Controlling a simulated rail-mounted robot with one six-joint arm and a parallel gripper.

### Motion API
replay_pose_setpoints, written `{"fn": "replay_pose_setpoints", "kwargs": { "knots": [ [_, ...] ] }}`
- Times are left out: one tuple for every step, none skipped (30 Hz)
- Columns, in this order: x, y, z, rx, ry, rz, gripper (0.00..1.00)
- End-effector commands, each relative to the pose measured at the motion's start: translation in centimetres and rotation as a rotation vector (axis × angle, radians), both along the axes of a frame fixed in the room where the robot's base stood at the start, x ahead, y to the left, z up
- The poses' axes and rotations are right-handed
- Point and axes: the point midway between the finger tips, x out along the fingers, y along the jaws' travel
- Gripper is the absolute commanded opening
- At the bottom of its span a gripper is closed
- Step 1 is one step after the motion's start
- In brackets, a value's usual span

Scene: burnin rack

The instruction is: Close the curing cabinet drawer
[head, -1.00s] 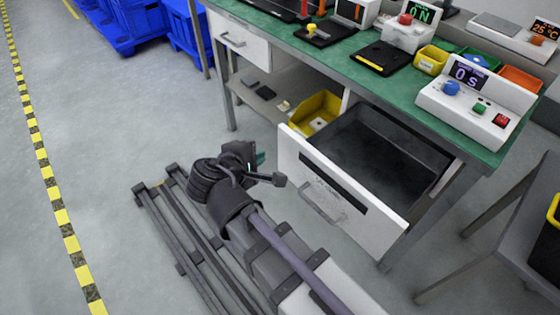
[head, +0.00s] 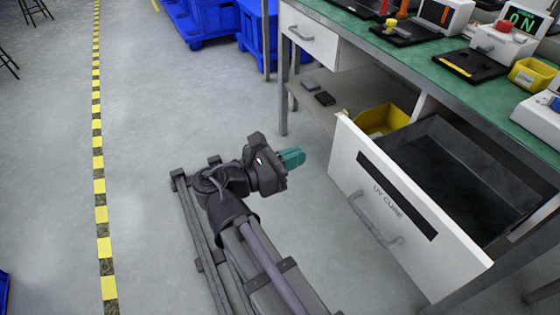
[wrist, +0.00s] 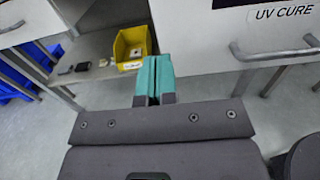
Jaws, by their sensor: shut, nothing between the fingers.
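The curing cabinet drawer (head: 410,215) is pulled well out from under the green bench. Its white front reads UV CURE and carries a grey bar handle (head: 375,222); its dark inside looks empty. In the wrist view the drawer front (wrist: 232,38) and its handle (wrist: 275,52) stand at the upper right. My gripper (head: 295,157) has teal fingers pressed together with nothing between them. It is apart from the drawer, to the left of its front in the head view. The fingers (wrist: 155,80) show at the middle of the wrist view.
A yellow bin (head: 385,120) sits on the low shelf behind the drawer. A second white drawer (head: 310,33) at the left is shut. Blue crates (head: 205,22) stand at the back. The floor left of my arm is clear to the yellow-black stripe (head: 100,170).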

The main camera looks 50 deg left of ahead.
Motion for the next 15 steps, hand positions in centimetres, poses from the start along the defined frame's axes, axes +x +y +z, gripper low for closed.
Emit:
{"fn": "replay_pose_setpoints", "kwargs": {
  "knots": [
    [1.2, -0.3, 0.0, 0.0, 0.0, -0.004, 0.0],
    [1.8, -0.4, 0.0, 0.0, 0.0, -0.003, 0.0],
    [2.7, -0.5, 0.0, 0.0, 0.0, -0.004, 0.0],
    [3.3, -0.6, 0.0, 0.0, 0.0, -0.003, 0.0],
    [3.9, -0.8, 0.0, 0.0, 0.001, -0.004, 0.0],
    [4.7, -0.9, 0.0, 0.0, 0.001, -0.003, 0.0],
    [5.2, -0.9, 0.0, 0.0, 0.001, -0.002, 0.0],
    [5.7, -1.0, 0.0, 0.0, 0.001, -0.003, 0.0],
    [6.2, -1.1, 0.0, 0.0, 0.001, -0.002, 0.0],
    [6.6, -1.1, 0.0, 0.0, 0.001, -0.001, 0.0],
    [6.9, -1.2, 0.0, 0.0, 0.001, -0.001, 0.0],
    [7.2, -1.3, 0.0, 0.0, 0.001, -0.002, 0.0],
    [7.4, -1.3, 0.0, 0.0, 0.001, -0.002, 0.0],
    [7.5, -1.3, 0.0, 0.0, 0.001, -0.001, 0.0],
    [7.6, -1.3, 0.0, 0.0, 0.001, -0.001, 0.0]
  ]
}}
